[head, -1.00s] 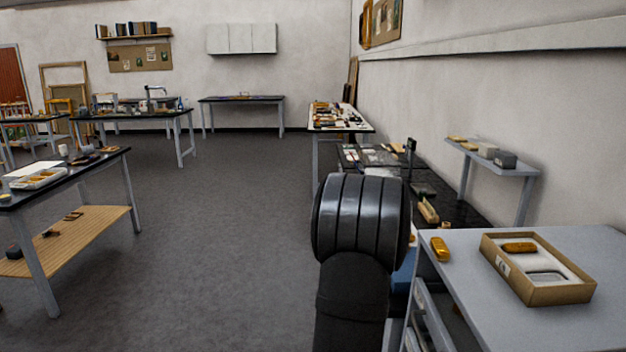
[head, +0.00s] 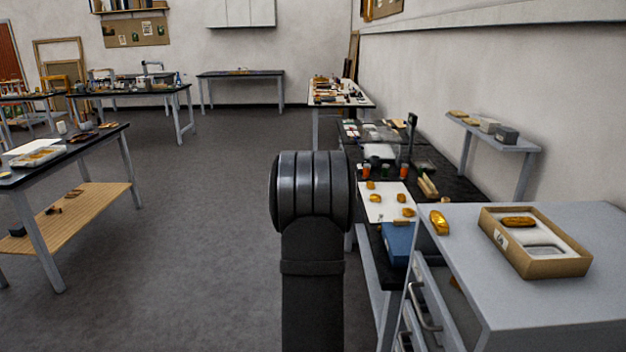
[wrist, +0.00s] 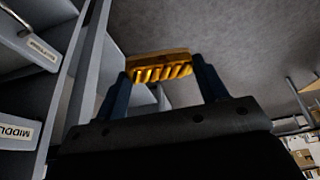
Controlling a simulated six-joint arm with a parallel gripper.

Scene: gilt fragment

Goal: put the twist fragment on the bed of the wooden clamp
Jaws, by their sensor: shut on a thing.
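In the wrist view my gripper (wrist: 161,62) is shut on the twist fragment (wrist: 162,73), a gilt piece with slanted rope-like ridges and a plain upper strip. The fragment lies crosswise between the two dark blue fingers, clear of any surface. In the head view the gripper and the fragment are not visible; only my dark arm shows. A pale wooden piece that looks like the wooden clamp (head: 428,187) stands on the black bench at right; its bed is too small to make out.
A white sheet with several gilt fragments (head: 388,203) and a blue box (head: 397,243) lie on the black bench. A grey drawer cabinet (head: 545,290) in front carries a cardboard tray (head: 552,266) and a gilt piece (head: 439,222). Drawer fronts (wrist: 20,125) are close at left in the wrist view.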

